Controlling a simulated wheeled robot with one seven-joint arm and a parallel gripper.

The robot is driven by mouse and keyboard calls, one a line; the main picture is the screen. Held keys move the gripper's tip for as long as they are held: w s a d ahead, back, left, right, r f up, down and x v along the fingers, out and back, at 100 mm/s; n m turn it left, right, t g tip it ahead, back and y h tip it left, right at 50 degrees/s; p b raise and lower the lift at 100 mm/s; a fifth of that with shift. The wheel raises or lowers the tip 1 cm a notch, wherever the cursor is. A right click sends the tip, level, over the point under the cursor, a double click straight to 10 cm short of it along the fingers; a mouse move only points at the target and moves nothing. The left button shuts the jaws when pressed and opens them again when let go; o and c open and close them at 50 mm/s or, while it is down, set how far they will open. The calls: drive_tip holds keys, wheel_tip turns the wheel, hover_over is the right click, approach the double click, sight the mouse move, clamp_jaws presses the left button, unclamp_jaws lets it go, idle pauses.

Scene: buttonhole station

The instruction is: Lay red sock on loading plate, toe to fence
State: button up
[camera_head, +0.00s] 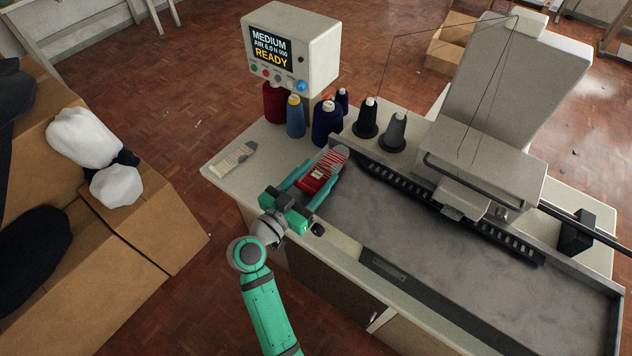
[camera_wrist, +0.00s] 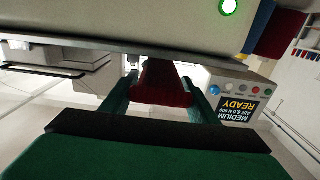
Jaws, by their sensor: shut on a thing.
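My gripper (camera_head: 323,171) is shut on the red sock (camera_head: 314,181) at the left end of the grey loading plate (camera_head: 400,228). The sock shows red and white stripes and a grey end pointing away from my gripper. In the wrist view the sock (camera_wrist: 163,82) hangs between the two green fingers. I cannot tell whether it touches the plate. A dark slotted strip (camera_head: 400,184), perhaps the fence, runs along the plate's back edge.
Thread cones (camera_head: 327,122) stand behind the sock, below a display box (camera_head: 292,48) reading "MEDIUM" and "READY". A pale item (camera_head: 233,158) lies on the table to the left. The machine head (camera_head: 485,165) overhangs the plate's back. The plate's middle is clear.

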drive_tip(key=shift+w+f, duration=0.15)
drive_tip(key=shift+f, duration=1.5)
drive_tip(key=shift+f, duration=0.15)
drive_tip(key=o, duration=1)
